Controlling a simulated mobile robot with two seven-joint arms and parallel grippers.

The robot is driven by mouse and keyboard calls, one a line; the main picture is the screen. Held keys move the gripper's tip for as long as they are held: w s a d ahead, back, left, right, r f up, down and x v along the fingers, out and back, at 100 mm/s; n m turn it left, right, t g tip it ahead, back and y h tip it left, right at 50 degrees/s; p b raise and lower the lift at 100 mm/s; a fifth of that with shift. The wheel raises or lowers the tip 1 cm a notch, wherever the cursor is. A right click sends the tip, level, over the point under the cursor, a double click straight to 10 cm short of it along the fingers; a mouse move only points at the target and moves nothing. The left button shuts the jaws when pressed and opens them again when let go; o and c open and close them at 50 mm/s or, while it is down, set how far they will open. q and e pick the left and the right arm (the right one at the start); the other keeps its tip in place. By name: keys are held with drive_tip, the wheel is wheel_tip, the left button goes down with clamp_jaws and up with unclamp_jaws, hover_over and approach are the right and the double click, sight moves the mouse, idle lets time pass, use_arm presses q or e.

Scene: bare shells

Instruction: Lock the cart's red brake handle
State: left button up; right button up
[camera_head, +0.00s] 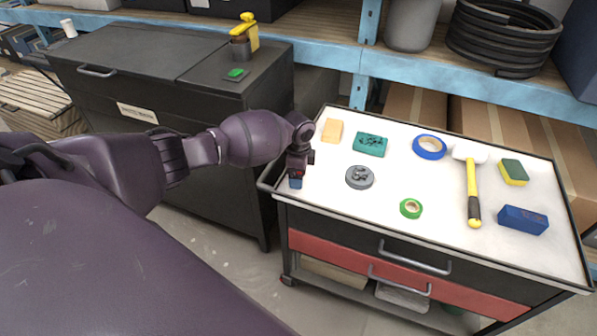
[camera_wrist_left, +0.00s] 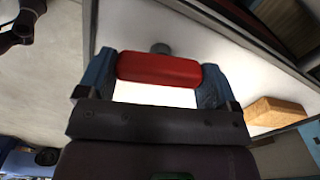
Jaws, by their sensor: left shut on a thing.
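The red brake handle (camera_wrist_left: 158,69) lies across between the two blue fingertips of my left gripper (camera_wrist_left: 153,82) in the left wrist view, with a fingertip against each end. A short grey stub (camera_wrist_left: 160,48) shows just behind it. In the head view my left gripper (camera_head: 296,181) points down at the left edge of the cart (camera_head: 440,222), near its push bar. The gripper mostly hides the handle there.
A dark cabinet (camera_head: 180,75) stands close at left. Blue shelving (camera_head: 480,85) is behind.

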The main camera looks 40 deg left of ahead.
use_arm(q)
drive_tip(key=shift+f+m, duration=0.1)
drive_tip(key=shift+m, duration=1.1)
drive_tip(key=o, duration=0.7)
drive_tip(key=shift+o, duration=0.2)
drive_tip(key=shift+r, duration=0.25)
wheel_tip(320, 180, up, 9)
drive_tip(key=shift+r+p, duration=0.1)
drive_tip(key=shift+p, duration=0.75)
drive_tip(key=shift+r, duration=0.65)
